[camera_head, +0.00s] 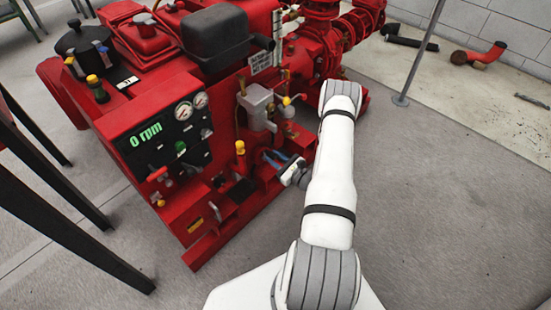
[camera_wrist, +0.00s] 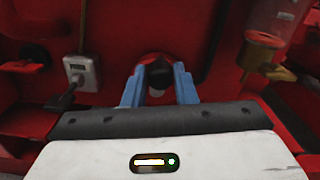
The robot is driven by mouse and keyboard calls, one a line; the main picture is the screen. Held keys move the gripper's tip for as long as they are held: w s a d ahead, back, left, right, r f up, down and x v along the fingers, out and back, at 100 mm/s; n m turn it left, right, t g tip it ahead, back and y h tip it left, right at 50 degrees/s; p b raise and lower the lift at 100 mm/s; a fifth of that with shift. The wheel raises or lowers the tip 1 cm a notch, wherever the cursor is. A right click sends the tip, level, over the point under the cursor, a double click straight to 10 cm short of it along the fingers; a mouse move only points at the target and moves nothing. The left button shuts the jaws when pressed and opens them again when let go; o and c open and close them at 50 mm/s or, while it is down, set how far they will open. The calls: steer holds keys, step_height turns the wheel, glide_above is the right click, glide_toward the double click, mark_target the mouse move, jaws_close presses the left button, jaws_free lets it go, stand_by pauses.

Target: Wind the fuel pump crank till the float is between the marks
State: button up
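My gripper (camera_wrist: 158,75) has its blue fingers apart, one on each side of a dark round knob or handle end (camera_wrist: 157,77) in the wrist view. I cannot tell whether the fingers press on it. In the head view my gripper (camera_head: 275,158) points at the lower front of the red pumpset (camera_head: 130,125), and the knob cannot be made out. A clear, pinkish bowl (camera_wrist: 275,25) with a brass base (camera_wrist: 262,52) is at the upper right of the wrist view. It may be the sight glass; no float or marks can be made out.
A grey box with a black lever (camera_wrist: 80,75) is on the left in the wrist view. The head view shows a control panel (camera_head: 160,145) reading 0 rpm, two gauges, and dark table legs (camera_head: 75,235) at left.

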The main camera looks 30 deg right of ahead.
steer(key=c, duration=0.5)
jaws_close()
step_height(320, 180, down, 9)
steer(key=d+m+b, duration=0.2)
steer(key=m+b, duration=0.3)
steer(key=m, duration=2.4)
steer(key=shift+w+d+r+m, duration=0.15)
steer(key=shift+w+r+m, duration=0.05)
steer(key=shift+w+m, duration=0.2)
